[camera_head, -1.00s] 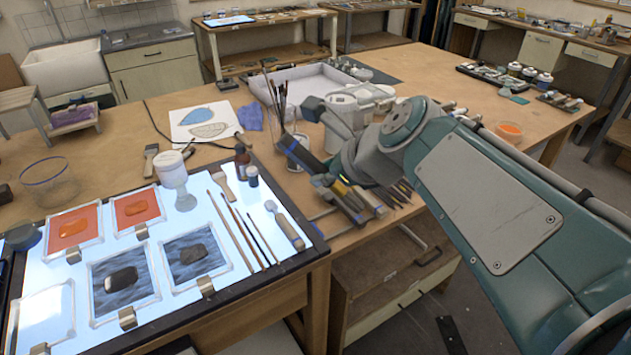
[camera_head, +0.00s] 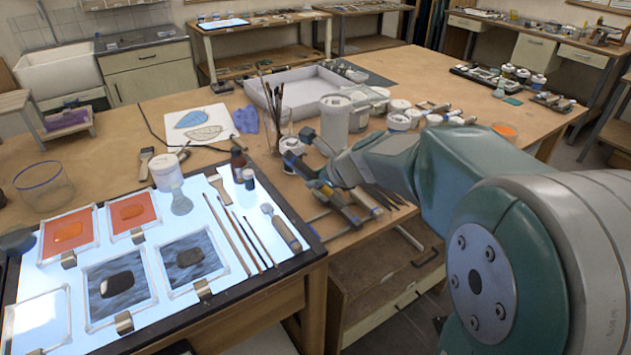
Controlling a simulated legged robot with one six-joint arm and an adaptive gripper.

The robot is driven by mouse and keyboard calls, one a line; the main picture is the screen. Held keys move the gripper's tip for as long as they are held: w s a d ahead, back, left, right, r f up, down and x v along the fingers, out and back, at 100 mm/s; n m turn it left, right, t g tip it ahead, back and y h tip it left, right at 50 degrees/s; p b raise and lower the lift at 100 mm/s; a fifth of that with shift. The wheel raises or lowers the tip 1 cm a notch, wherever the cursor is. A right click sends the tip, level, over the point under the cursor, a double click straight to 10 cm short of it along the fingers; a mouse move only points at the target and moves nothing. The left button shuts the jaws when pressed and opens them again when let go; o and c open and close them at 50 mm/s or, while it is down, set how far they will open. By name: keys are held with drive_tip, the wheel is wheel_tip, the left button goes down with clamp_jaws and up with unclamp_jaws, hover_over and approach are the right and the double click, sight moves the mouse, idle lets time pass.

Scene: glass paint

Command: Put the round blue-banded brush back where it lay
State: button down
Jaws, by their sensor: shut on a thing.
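Just below and right is a low rack (camera_head: 320,216) with several handled tools, some with blue and yellow parts. My wrist partly covers it. Whether the brush touches the rack cannot be told.
The light panel (camera_head: 222,216) holds painted glass panes, slim brushes (camera_head: 245,232) and a thick-handled tool (camera_head: 281,228). A white canister (camera_head: 334,122) and a jar of upright brushes (camera_head: 272,122) stand close behind my gripper.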

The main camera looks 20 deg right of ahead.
drive_tip(key=shift+d+f, duration=0.15)
drive_tip(key=shift+f, duration=0.55)
drive_tip(key=shift+f, duration=0.6)
drive_tip(key=shift+c, duration=2.4)
unclamp_jaws()
